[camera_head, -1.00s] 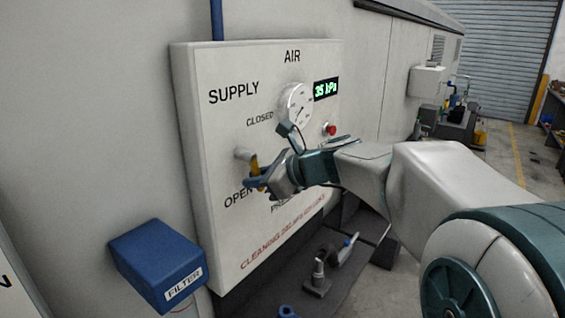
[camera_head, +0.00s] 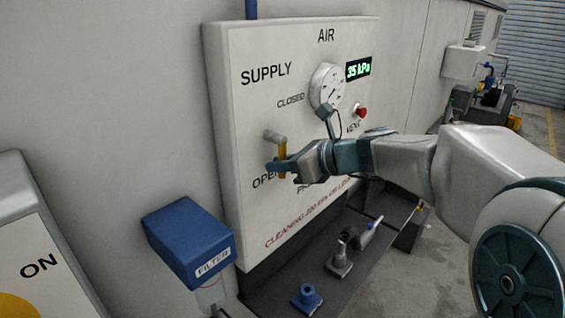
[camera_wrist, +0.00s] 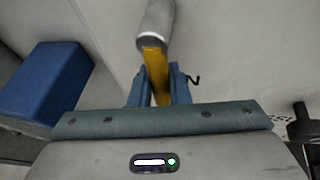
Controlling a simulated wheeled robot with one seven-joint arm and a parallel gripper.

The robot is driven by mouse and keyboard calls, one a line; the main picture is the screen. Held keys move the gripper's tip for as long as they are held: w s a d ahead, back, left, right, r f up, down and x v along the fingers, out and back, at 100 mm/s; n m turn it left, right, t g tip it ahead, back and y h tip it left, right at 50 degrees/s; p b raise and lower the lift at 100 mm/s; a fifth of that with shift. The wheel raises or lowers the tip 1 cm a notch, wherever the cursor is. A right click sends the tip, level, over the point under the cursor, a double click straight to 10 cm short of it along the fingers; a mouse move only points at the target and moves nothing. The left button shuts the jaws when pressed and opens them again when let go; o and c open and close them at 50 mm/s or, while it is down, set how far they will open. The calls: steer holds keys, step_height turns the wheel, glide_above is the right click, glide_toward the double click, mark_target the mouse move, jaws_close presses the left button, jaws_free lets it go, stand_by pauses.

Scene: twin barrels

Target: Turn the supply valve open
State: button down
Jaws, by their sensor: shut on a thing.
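The supply valve has a grey stem (camera_head: 274,137) and a yellow lever (camera_head: 282,151) on the white air panel (camera_head: 300,75). The lever hangs down from the stem toward the word OPEN. My gripper (camera_head: 279,165) is at the lever, with its blue fingers closed around the lever's lower part. In the wrist view the yellow lever (camera_wrist: 155,70) runs from the grey stem (camera_wrist: 157,22) down between my gripper's two fingers (camera_wrist: 159,85). The lever's lower end is partly hidden by the fingers and the hand.
A gauge (camera_head: 327,87), a display reading 35 kPa (camera_head: 358,68) and a red vent button (camera_head: 361,111) are right of the valve. A blue filter box (camera_head: 188,238) juts out at lower left. A dark shelf below the panel carries fittings (camera_head: 340,262).

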steer(key=c, duration=1.4)
jaws_free()
steer(key=shift+o, duration=0.2)
steer(key=b+v, duration=0.2)
steer(key=v, duration=1.1)
steer(key=shift+d, duration=0.3)
steer(key=shift+s, duration=0.1)
steer(key=s+d+f+n+g+h, duration=0.1)
steer(key=s+d+f+n+h, duration=0.2)
steer(key=s+f+n+h, duration=0.3)
steer(key=s+d+f+n+g+h+b, duration=0.1)
steer(key=s+f+n+h, duration=0.4)
steer(key=s+f+n, duration=0.5)
step_height(320, 180, down, 6)
steer(key=d+n, duration=0.1)
steer(key=n, duration=0.7)
steer(key=shift+s+d+r+g+h, duration=0.2)
steer(key=shift+d+g+h, duration=0.15)
steer(key=shift+g+h, duration=0.05)
